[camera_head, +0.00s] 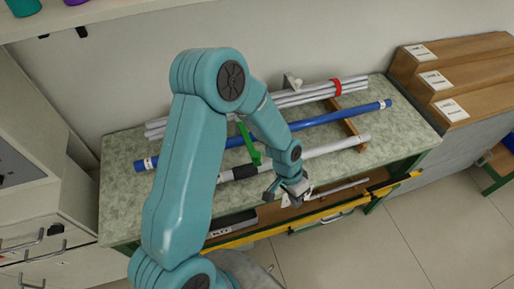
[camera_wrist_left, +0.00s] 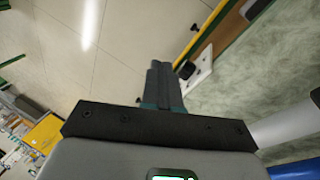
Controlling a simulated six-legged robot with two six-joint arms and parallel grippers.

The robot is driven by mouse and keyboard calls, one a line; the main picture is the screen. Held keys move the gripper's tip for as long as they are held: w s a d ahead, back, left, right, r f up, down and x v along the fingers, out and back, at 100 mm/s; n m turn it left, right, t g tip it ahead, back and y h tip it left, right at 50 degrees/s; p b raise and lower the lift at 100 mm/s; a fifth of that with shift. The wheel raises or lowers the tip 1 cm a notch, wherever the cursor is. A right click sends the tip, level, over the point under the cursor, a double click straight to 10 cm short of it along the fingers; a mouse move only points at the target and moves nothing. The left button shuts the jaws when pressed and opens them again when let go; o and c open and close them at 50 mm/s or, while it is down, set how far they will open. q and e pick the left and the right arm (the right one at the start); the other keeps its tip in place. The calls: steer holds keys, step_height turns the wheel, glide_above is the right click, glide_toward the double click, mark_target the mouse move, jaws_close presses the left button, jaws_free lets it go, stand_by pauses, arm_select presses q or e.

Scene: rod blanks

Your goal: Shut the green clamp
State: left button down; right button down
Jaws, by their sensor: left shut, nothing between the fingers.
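The green clamp (camera_head: 250,147) shows in the head view as a narrow green piece by the blue rod (camera_head: 345,116) and the silver rod (camera_head: 330,147) on the bench. My arm hides part of it, and I cannot tell whether it is open or shut. My left gripper (camera_head: 289,190) is to the right of and below the clamp in the picture, near the bench's front edge, apart from the clamp. In the left wrist view its two fingers (camera_wrist_left: 160,84) are together with nothing between them. The clamp does not show clearly there. My right gripper is not in view.
A bundle of grey rods with a red band (camera_head: 337,87) lies at the back of the bench (camera_head: 117,205). A yellow strip (camera_head: 395,183) runs along the front edge. Wooden steps with labels (camera_head: 455,78) stand at right. A shelf crosses the upper left.

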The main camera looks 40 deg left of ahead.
mark_target(258, 157)
arm_select(q)
steer(key=w+a+r+m+y+b, duration=0.1)
steer(key=w+a+r+m+b, duration=0.15)
steer(key=w+a+r, duration=0.45)
steer(key=s+a+r+y+b, duration=0.1)
steer(key=s+a+r, duration=0.15)
steer(key=r, duration=0.35)
steer(key=s+a+r+m+b, duration=0.1)
steer(key=s+a+r, duration=0.1)
steer(key=a+r, duration=0.3)
steer(key=s+a+r+y+b, duration=0.1)
steer(key=s+a+r, duration=0.15)
steer(key=r, duration=0.35)
steer(key=shift+g, duration=0.4)
steer(key=f, duration=0.4)
steer(key=d+f, duration=0.1)
steer(key=f, duration=0.8)
steer(key=shift+s+d+f, duration=0.15)
steer(key=shift+f, duration=0.05)
steer(key=f, duration=0.1)
steer(key=f+b, duration=0.1)
steer(key=d+f+b, duration=0.1)
steer(key=shift+s, duration=0.3)
steer(key=shift+s+d+h, duration=0.1)
steer(key=shift+s+h, duration=0.05)
steer(key=shift+h, duration=0.15)
